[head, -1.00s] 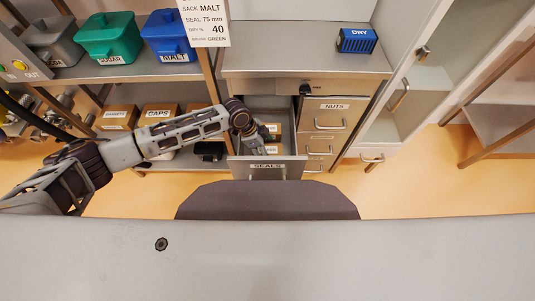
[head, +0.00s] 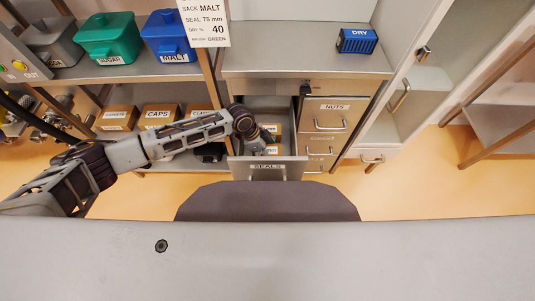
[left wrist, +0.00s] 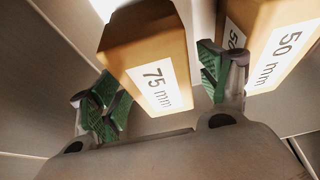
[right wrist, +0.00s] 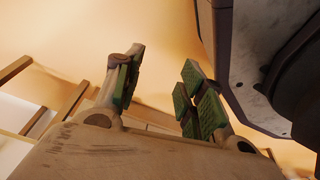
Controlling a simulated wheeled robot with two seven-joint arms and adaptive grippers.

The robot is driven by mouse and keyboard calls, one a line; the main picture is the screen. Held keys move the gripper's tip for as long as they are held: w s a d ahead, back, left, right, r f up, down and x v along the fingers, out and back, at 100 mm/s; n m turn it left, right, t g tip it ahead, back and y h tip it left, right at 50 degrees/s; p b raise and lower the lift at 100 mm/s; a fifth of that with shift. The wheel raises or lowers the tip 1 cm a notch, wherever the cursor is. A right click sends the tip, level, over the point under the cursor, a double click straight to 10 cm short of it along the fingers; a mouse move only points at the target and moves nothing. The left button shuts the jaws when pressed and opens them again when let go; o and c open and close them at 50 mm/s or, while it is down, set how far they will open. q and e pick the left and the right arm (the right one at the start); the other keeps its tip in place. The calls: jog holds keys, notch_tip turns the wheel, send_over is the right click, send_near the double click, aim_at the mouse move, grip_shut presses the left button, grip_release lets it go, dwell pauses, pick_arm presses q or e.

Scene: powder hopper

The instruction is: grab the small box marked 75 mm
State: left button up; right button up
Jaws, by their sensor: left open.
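The small brown box marked 75 mm (left wrist: 154,76) stands in the open drawer labelled SEALS (head: 267,168). My left gripper (left wrist: 160,92) is open, with green-padded fingers on either side of this box; clear contact does not show. A second brown box marked 50 mm (left wrist: 280,48) stands to its right, close beside the right-hand finger. In the head view the left gripper (head: 257,146) reaches down into the drawer and partly hides the boxes; their labels are too small to read there. My right gripper (right wrist: 164,92) is open and empty, away from the drawer.
The drawer walls enclose the left gripper closely. A cabinet with a NUTS drawer (head: 328,113) is to the right, and a blue DRY box (head: 357,41) stands on top. Shelves at left hold bins and brown boxes such as CAPS (head: 160,116).

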pick_arm(q)
jog(key=shift+f, duration=0.15)
jog(key=c, duration=1.2)
pick_arm(e)
jog(key=shift+s+a, duration=0.15)
jog(key=shift+s, duration=0.1)
